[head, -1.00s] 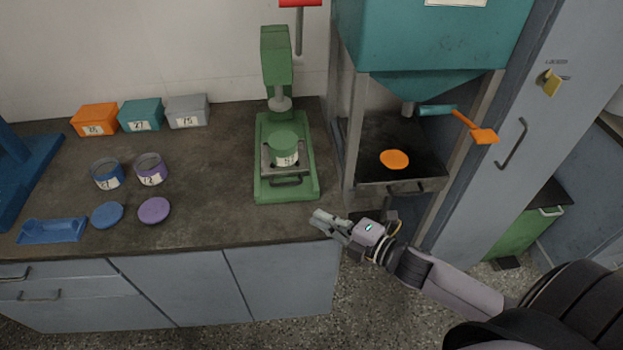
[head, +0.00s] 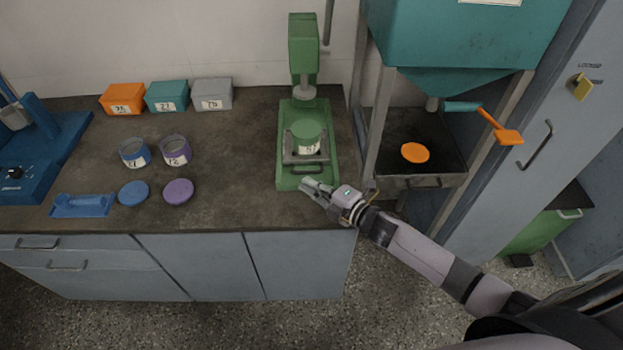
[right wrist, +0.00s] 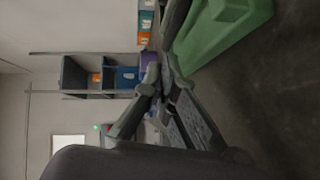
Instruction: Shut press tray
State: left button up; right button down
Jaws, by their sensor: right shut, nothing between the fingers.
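The green press (head: 304,45) stands on the dark worktop. The container sits forward of the press ram. My right gripper (head: 306,188) is shut and empty, beside the front edge of the press base, in front of the handle. In the right wrist view, its fingers (right wrist: 165,88) are near the green press base (right wrist: 222,28); the tray cannot be made out there. My left gripper is not in view.
A teal hopper (head: 460,40) on a metal frame, with an orange disc (head: 415,153) below it, stands right of the press. Jars, lids, a blue tray (head: 83,206) and labelled boxes (head: 168,97) are on the left.

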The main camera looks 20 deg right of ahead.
aim_at(311, 172)
jog(key=shift+w+d+f, duration=0.1)
jog(key=shift+w+d, duration=0.1)
jog(key=shift+w, duration=0.35)
jog(key=w, duration=0.1)
jog(key=w+d+b, duration=0.1)
jog(key=w, duration=0.1)
jog(key=shift+w+f, duration=0.1)
jog(key=shift+w, duration=0.1)
jog(key=shift+w+d+b, duration=0.1)
jog(key=shift+w+b, duration=0.2)
jog(key=shift+w, duration=0.2)
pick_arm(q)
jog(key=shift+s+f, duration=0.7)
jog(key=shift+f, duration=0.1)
pick_arm(e)
jog(key=shift+s, duration=0.1)
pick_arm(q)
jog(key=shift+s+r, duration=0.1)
